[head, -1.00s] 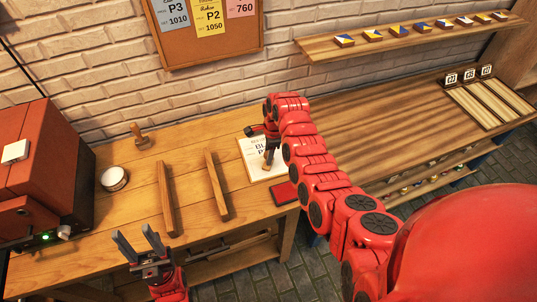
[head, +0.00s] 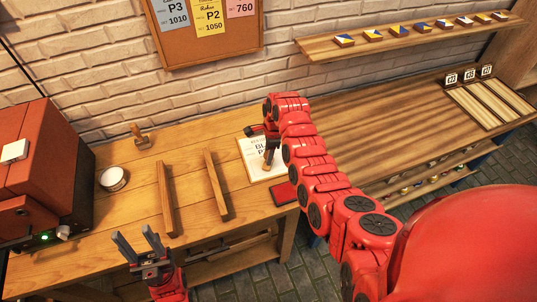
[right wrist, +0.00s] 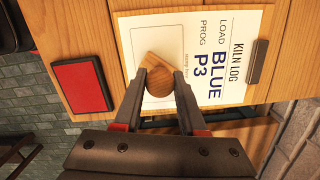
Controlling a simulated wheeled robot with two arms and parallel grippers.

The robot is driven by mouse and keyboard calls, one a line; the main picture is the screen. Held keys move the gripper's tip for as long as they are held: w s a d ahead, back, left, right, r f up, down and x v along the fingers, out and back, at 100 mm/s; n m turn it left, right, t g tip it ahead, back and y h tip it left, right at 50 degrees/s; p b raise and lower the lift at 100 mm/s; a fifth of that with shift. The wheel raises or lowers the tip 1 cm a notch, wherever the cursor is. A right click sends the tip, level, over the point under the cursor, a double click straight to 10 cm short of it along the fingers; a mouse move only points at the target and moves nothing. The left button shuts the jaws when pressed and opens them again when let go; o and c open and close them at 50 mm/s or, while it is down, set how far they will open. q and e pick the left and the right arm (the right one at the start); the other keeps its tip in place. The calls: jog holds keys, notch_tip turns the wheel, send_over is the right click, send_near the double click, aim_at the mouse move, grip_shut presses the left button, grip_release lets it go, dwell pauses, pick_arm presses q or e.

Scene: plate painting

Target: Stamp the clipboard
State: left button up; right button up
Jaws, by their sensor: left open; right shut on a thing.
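The clipboard (head: 257,174) lies on the right end of the wooden bench and bears a white kiln log sheet. In the right wrist view the clipboard (right wrist: 215,27) reads "LOAD BLUE, PROG P3", with a dark clip at its right end. My right gripper (head: 269,163) is over the sheet. It is shut on a wooden stamp (right wrist: 158,77), whose rounded handle shows between the fingers. The stamp's face is hidden, so I cannot tell whether it touches the paper. My left gripper (head: 138,240) is open and empty at the bench's front edge.
A red ink pad (head: 284,194) lies just in front of the clipboard. Another wooden stamp (head: 139,138), a round white-topped tin (head: 113,179) and two wooden bars (head: 166,199) are on the bench. A red-brown kiln (head: 45,165) stands at left.

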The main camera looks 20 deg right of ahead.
jog(key=shift+r+p, duration=0.45)
jog(key=shift+r, duration=0.45)
jog(key=shift+w+r+p, duration=0.1)
jog(key=shift+r+p, duration=0.4)
jog(key=shift+r, duration=2.1)
